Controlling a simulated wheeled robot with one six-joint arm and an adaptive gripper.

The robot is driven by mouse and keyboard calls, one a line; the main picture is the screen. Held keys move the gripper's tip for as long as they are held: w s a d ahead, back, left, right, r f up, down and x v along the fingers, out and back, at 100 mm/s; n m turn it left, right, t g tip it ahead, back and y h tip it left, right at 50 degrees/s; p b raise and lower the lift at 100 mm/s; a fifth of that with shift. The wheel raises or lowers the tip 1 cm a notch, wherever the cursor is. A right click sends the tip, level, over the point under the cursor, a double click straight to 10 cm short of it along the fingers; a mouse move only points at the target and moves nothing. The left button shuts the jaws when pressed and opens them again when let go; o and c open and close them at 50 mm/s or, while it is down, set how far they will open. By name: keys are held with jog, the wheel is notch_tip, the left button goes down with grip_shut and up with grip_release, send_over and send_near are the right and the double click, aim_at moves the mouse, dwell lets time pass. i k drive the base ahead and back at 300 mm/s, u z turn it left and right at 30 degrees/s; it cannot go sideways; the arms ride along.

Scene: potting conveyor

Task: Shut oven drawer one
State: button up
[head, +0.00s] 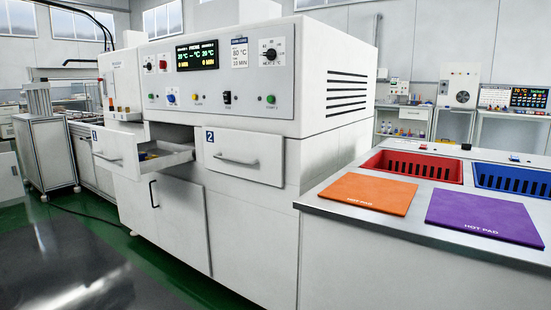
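Oven drawer one (125,150), marked with a small blue 1 plate, is pulled out of the white oven (290,115) in the head view. Its front stands well forward of the oven face, with a bar handle (107,157) on it. Its tray is partly visible, and something small and yellow (148,156) lies inside; the rest of the inside is hidden. Drawer two (262,152), marked 2, is shut beside it on the right. My gripper is not in view.
A counter at the right holds an orange hot pad (366,194), a purple hot pad (484,217), a red basket (412,166) and a blue basket (512,178). Cupboard doors (165,208) are below the drawers. The floor at the lower left is clear.

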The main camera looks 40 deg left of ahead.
aim_at(116, 152)
jog(key=u, duration=2.75)
jog(key=i, duration=1.45)
jog(key=z, duration=0.05)
